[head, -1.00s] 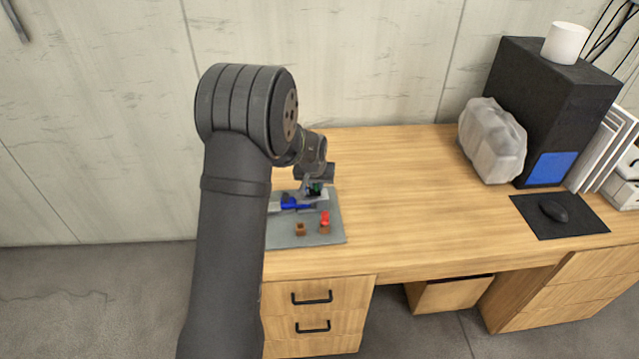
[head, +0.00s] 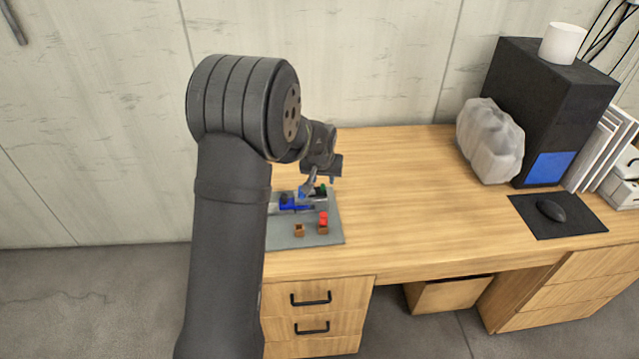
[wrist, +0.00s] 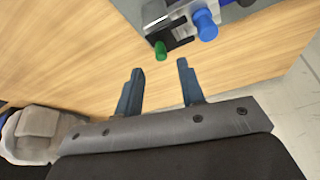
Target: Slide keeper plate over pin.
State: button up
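A green pin (wrist: 160,50) stands out in the wrist view at the edge of a dark plate (wrist: 174,32) on a grey jack assembly. I cannot tell for sure that this dark plate is the keeper plate. A blue knob (wrist: 206,26) sits to the right of the plate. My gripper (wrist: 160,68) is open, its two fingers apart with nothing between them, short of the green pin in the picture. In the head view, my gripper (head: 311,188) is just above the assembly with its blue part (head: 291,203). My arm hides the assembly's left side.
The assembly lies on a grey mat (head: 285,243) on the wooden desk (head: 400,190). A red piece (head: 323,217) and small brown blocks (head: 299,231) are near the mat's front. The desk right of the mat is clear up to a mouse pad (head: 535,227).

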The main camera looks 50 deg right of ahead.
aim_at(323, 185)
jog(key=v, duration=1.3)
jog(key=shift+s+r, duration=0.1)
jog(key=shift+r, duration=0.05)
jog(key=x, duration=1.7)
jog(key=shift+f, duration=0.25)
jog(key=shift+w+a, duration=0.55)
jog(key=shift+w, duration=0.05)
jog(key=shift+c, duration=0.3)
